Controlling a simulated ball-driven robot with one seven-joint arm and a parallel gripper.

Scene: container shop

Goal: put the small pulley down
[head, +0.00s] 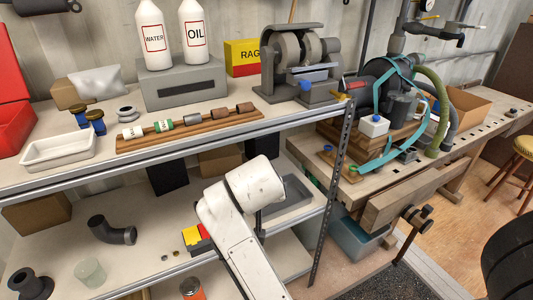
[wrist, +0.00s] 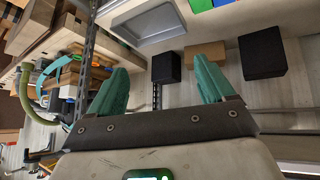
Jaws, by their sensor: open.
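A small grey spool-shaped piece (head: 126,114), which looks like the small pulley, sits on the upper shelf top (head: 190,138) between the blue jars and the wooden board. It stands clear of its neighbours. My gripper (wrist: 161,72) shows in the wrist view with its two teal fingers spread wide apart and nothing between them. In the head view my white arm rises in front of the lower shelf, and its wrist (head: 254,182) is below the shelf's front edge. The fingers are hidden there, and no pulley shows in the wrist view.
A white tray (head: 58,150), a wooden board (head: 190,130) with several pieces and a grinder (head: 295,62) occupy the upper shelf. A perforated post (head: 333,185) stands right of my wrist. The lower shelf holds a grey tray (head: 290,197), dark boxes and a pipe elbow (head: 110,231).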

